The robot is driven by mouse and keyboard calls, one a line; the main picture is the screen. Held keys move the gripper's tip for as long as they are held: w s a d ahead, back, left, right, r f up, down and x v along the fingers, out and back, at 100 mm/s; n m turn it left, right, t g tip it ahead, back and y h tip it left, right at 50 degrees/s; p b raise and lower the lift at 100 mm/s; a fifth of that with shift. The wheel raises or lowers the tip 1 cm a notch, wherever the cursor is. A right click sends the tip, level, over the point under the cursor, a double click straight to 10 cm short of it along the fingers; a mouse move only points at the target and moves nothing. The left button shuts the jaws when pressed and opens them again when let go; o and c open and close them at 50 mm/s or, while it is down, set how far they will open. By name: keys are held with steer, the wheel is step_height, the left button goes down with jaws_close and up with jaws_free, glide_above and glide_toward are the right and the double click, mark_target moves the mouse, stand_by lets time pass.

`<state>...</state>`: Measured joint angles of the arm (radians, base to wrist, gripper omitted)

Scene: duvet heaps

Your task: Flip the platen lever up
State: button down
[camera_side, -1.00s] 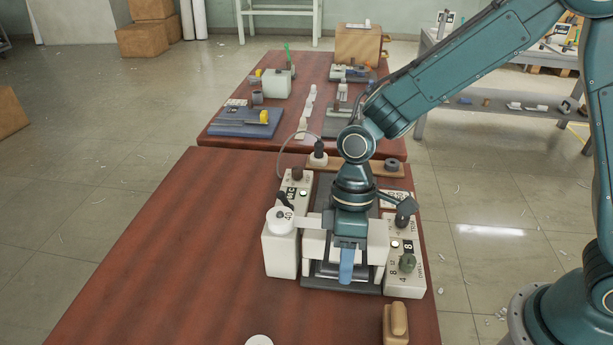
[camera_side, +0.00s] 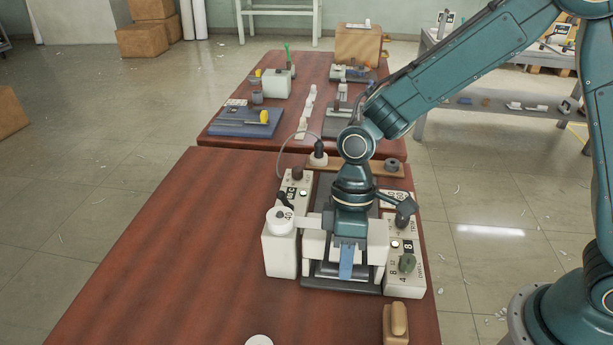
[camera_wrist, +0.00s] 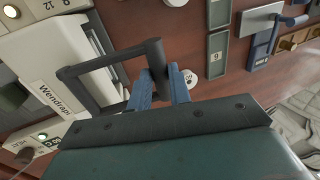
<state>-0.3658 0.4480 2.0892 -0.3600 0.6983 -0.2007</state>
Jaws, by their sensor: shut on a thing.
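The lever (camera_wrist: 108,58) is a dark grey bent bar with a thick round end piece. My gripper (camera_wrist: 161,77) has its blue fingers on both sides of that end piece and is shut on it. In the side view my gripper (camera_side: 346,262) points down at the machine's front, and the lever is mostly hidden there.
A tan block (camera_side: 396,322) lies to the right of the machine's front. The table (camera_side: 170,255) left of the machine is clear.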

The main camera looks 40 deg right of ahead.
steer(key=shift+w+r, duration=0.1)
steer(key=w+d+r+g+y, duration=0.2)
steer(key=w+d+r, duration=0.3)
steer(key=shift+r, duration=0.4)
steer(key=c, duration=2.2)
jaws_free()
steer(key=c, duration=2.2)
jaws_free()
steer(key=c, duration=1.3)
jaws_free()
steer(key=shift+d, duration=0.1)
